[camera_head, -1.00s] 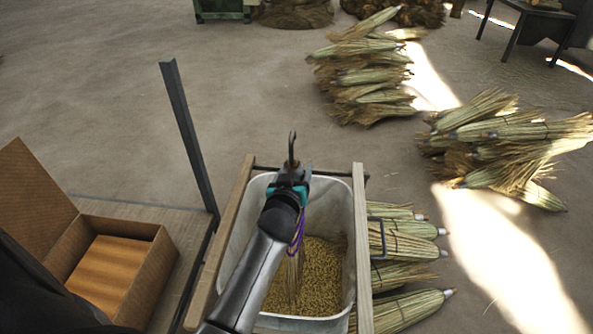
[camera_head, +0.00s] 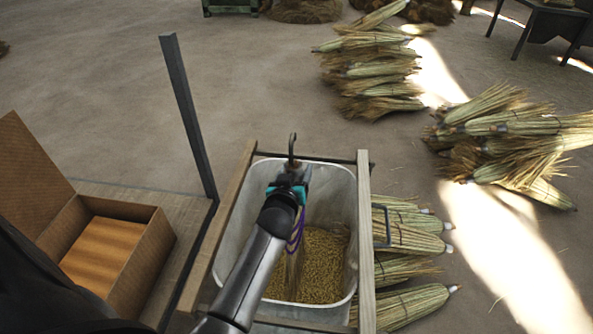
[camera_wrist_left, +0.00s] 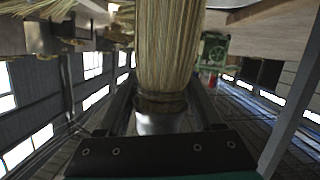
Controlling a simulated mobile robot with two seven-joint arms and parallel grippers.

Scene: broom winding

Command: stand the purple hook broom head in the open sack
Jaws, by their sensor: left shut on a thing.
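My left gripper (camera_head: 291,186) is shut on the purple hook broom head and holds it over a white, open sack-like container (camera_head: 228,250) with yellow-brown grainy contents. The broom head's purple band (camera_head: 297,238) shows below the gripper, and its straw hangs down inside the rim. A dark hook (camera_head: 292,146) sticks up above the gripper. I cannot tell whether the straw's lower end touches the contents. In the left wrist view the pale straw (camera_wrist_left: 168,50) and grey metal collar (camera_wrist_left: 160,122) of the broom head lie between the fingers. My right gripper is out of view.
Wooden rails (camera_head: 364,240) flank the container. A grey post (camera_head: 188,115) stands at its left, beyond an open cardboard box (camera_head: 140,262). Broom heads (camera_head: 405,302) lie close at the right, and more piles (camera_head: 368,75) lie farther back.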

